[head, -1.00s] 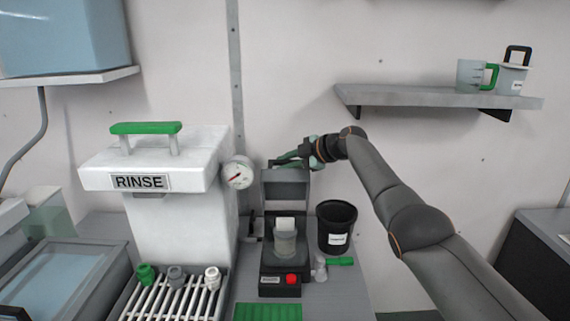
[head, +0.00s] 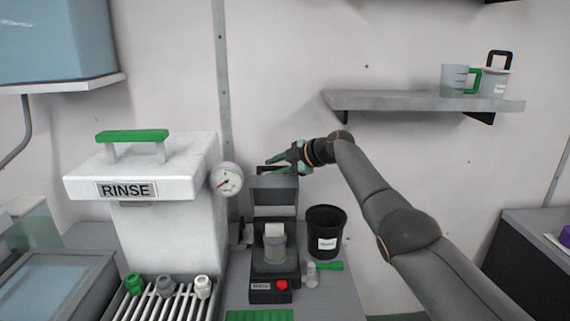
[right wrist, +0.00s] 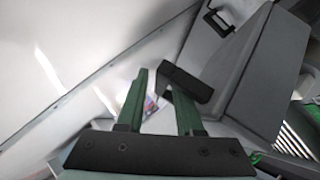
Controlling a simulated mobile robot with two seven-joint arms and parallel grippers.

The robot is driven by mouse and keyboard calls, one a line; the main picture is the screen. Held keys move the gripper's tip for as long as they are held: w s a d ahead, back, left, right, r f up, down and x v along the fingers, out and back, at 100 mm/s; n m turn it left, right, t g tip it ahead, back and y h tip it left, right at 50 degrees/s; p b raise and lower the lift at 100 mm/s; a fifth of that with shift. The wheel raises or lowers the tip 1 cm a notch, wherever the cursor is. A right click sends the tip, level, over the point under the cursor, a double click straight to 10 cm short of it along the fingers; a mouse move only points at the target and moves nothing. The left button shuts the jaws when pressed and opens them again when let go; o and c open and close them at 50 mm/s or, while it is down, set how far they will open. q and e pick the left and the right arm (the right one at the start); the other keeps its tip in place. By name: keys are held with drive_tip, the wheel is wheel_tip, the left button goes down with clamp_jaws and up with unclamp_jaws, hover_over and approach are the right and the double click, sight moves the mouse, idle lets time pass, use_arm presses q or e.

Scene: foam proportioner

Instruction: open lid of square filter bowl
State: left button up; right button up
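A dark grey square-framed unit (head: 273,212) stands on the bench right of the RINSE box; I take it for the square filter bowl. Its upper panel stands upright at the back, and a clear cup with a white block (head: 274,243) sits in front of it. My right gripper (head: 275,163) is at the panel's top edge, its green fingers pointing left. In the right wrist view the fingers (right wrist: 160,95) are apart, with a black bar (right wrist: 187,82) by the right fingertip; whether they touch is unclear. My left gripper is not in view.
The white RINSE box (head: 150,180) with a green handle and a gauge (head: 226,179) stand close on the left. A black bucket (head: 325,230) is at the right. A wall shelf (head: 420,102) holds jugs above my right arm. A slatted rack (head: 165,300) is in front.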

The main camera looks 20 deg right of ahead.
drive_tip(key=shift+s+d+f, duration=0.15)
drive_tip(key=shift+f, duration=0.15)
drive_tip(key=shift+s+d+r, duration=0.25)
drive_tip(key=shift+s, duration=0.05)
drive_tip(key=b+v, duration=0.2)
drive_tip(key=v, duration=0.9)
drive_tip(key=shift+r, duration=0.45)
drive_tip(key=shift+s, duration=0.1)
